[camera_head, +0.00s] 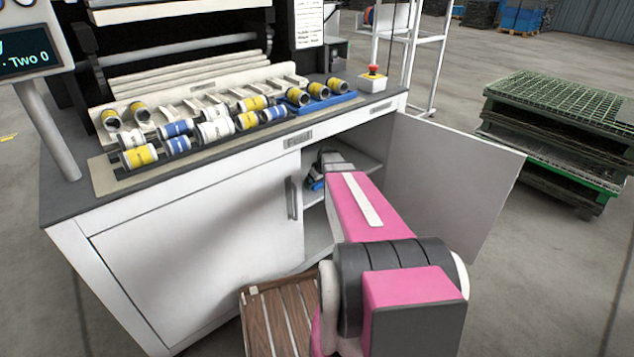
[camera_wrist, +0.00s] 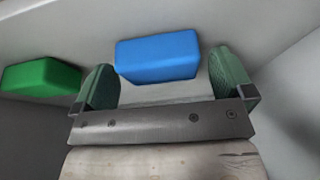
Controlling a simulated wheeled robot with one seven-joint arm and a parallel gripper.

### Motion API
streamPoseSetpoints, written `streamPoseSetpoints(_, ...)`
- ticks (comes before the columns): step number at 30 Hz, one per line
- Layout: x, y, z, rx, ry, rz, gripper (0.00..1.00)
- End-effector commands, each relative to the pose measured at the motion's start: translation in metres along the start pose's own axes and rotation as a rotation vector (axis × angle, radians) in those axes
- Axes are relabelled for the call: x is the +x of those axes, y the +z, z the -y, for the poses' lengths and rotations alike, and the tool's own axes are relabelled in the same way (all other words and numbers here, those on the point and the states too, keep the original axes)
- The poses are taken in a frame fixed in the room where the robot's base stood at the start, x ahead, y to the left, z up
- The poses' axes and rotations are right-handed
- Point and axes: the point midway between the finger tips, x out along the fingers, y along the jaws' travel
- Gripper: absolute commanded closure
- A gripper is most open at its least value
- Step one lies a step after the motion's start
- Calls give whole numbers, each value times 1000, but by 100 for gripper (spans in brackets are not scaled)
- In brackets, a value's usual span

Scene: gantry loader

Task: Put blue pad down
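The blue pad (camera_wrist: 157,57) lies on a pale surface inside the cabinet in the wrist view. My gripper (camera_wrist: 165,82) is open, with its two green fingers wide apart. The pad is between and slightly beyond the fingertips, closer to the left finger, and a narrow gap shows on its right side. I cannot tell whether the left finger touches it. In the head view my arm reaches into the open cabinet (camera_head: 197,239), and a small blue patch shows by my gripper, which is mostly hidden.
A green pad (camera_wrist: 41,78) lies left of the gripper. The cabinet door (camera_head: 450,185) stands open to the right of my arm. A slatted wooden crate (camera_head: 270,315) is on the floor below. Rolls and a blue tray (camera_head: 335,104) are on the countertop.

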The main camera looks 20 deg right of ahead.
Motion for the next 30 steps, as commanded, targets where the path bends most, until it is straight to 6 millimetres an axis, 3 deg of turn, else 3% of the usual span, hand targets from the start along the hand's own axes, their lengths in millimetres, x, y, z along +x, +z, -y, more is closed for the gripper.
streamPoseSetpoints(5, -10, 1, 1, 0, 0, -1, 1)
streamPoseSetpoints(12, -57, 2, 1, 0, 2, -2, 1)
streamPoseSetpoints(21, -78, 66, 2, 3, -1, 1, 1)
streamPoseSetpoints(30, -94, 105, 1, 2, 0, 0, 1)
